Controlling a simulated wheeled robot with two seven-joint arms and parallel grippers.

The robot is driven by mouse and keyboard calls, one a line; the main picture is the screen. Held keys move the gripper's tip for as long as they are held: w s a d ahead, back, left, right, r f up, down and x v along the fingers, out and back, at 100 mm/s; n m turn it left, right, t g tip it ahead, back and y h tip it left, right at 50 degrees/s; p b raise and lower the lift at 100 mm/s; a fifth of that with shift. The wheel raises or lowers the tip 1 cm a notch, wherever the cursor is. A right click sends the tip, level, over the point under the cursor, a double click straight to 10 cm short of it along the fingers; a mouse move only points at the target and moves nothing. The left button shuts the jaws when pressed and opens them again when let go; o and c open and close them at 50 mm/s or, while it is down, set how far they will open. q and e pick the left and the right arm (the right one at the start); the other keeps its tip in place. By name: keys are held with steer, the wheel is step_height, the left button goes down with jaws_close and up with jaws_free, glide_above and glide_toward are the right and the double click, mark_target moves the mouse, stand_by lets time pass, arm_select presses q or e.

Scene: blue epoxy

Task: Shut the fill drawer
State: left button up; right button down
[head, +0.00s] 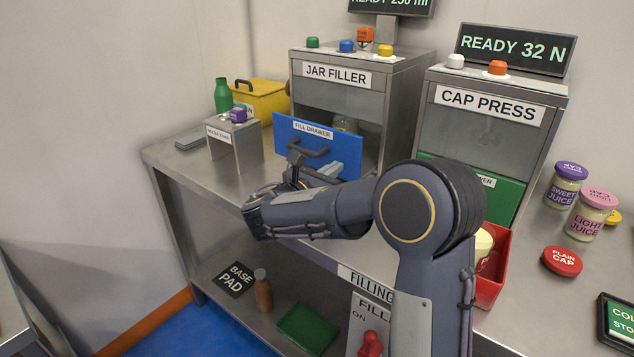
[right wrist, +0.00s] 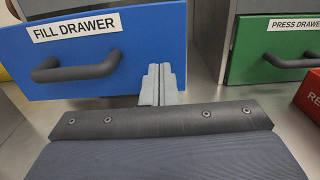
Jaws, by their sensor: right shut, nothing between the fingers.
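The fill drawer (head: 345,150) has a blue front with a white label and a dark bar handle (head: 308,149). It stands out from the jar filler (head: 390,90), so it is open. A jar (head: 345,123) shows partly behind its front. My right gripper (head: 294,161) is shut and empty, in front of the drawer. In the right wrist view its closed fingertips (right wrist: 161,82) overlap the lower right of the blue front (right wrist: 150,40), right of the handle (right wrist: 75,68). I cannot tell whether they touch it. My left gripper is not in view.
The cap press (head: 490,105) with its green press drawer (head: 500,190) stands to the right. A red bin (head: 495,270), a red plain cap (head: 562,261) and juice jars (head: 590,213) are farther right. A small grey stand (head: 235,145) is left of the drawer.

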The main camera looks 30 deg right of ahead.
mark_target(359, 149)
steer(key=shift+x, duration=1.35)
steer(key=shift+d, duration=0.1)
steer(key=p+x, duration=0.2)
steer(key=x, duration=0.6)
steer(key=shift+r, duration=0.1)
steer(key=shift+d+r, duration=0.15)
steer(key=shift+r, duration=0.1)
